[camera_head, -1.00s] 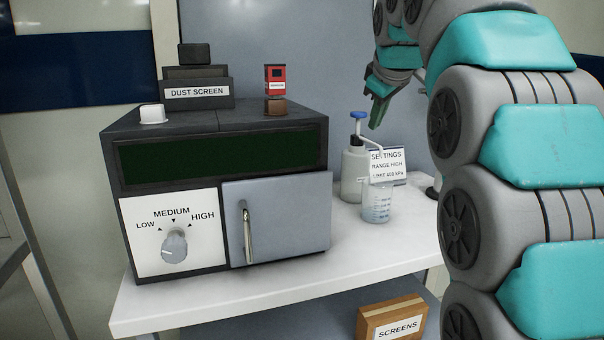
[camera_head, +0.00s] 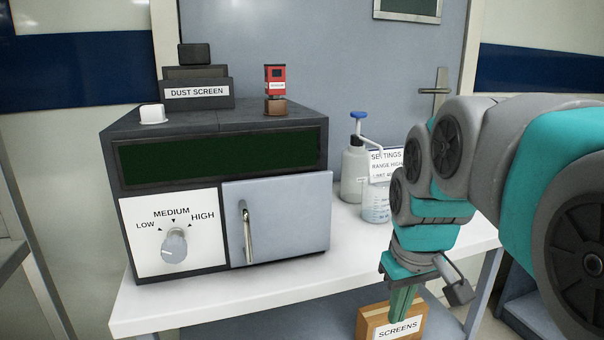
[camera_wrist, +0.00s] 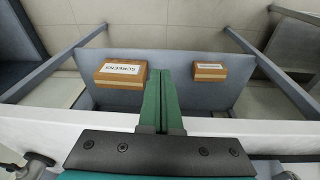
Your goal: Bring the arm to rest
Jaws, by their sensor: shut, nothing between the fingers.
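My gripper (camera_head: 402,303) hangs fingers-down at the right front of the table in the head view, in front of the lower shelf. Its two green fingers are together and hold nothing. In the wrist view the shut fingers (camera_wrist: 162,88) point past the white table edge, toward the lower shelf. My teal and grey arm covers the right side of the head view and hides part of the table there.
A dark machine (camera_head: 215,125) with a dial (camera_head: 174,246) and shut door stands on the white table (camera_head: 200,312). A pump bottle (camera_head: 354,170), beaker (camera_head: 376,205) and settings card (camera_head: 385,163) stand right. A SCREENS box (camera_wrist: 120,73) and another box (camera_wrist: 209,70) lie on the lower shelf.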

